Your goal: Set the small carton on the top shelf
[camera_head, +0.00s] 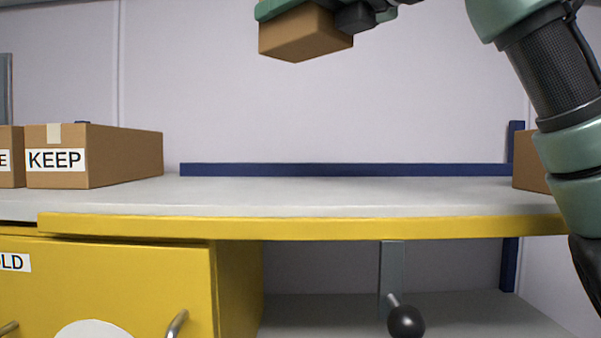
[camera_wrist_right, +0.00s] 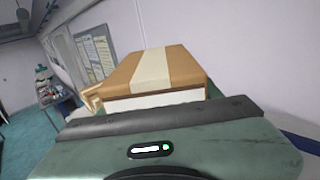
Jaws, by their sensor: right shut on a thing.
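The small brown carton (camera_head: 303,38) is held in the air near the top of the head view, above the grey shelf top (camera_head: 330,193) with the yellow front edge. My right gripper (camera_head: 325,12) is shut on it; part of the gripper is cut off by the top of the frame. In the right wrist view the carton (camera_wrist_right: 160,72) shows a pale tape strip and a white label, just beyond the gripper body. The carton is clear of the surface. My left gripper is not in view.
A carton marked KEEP (camera_head: 95,157) stands at the left, beside another carton (camera_head: 10,157). A brown box (camera_head: 528,160) is at the far right, partly behind my arm. The middle of the surface is clear. A lever with a black knob (camera_head: 406,321) hangs below.

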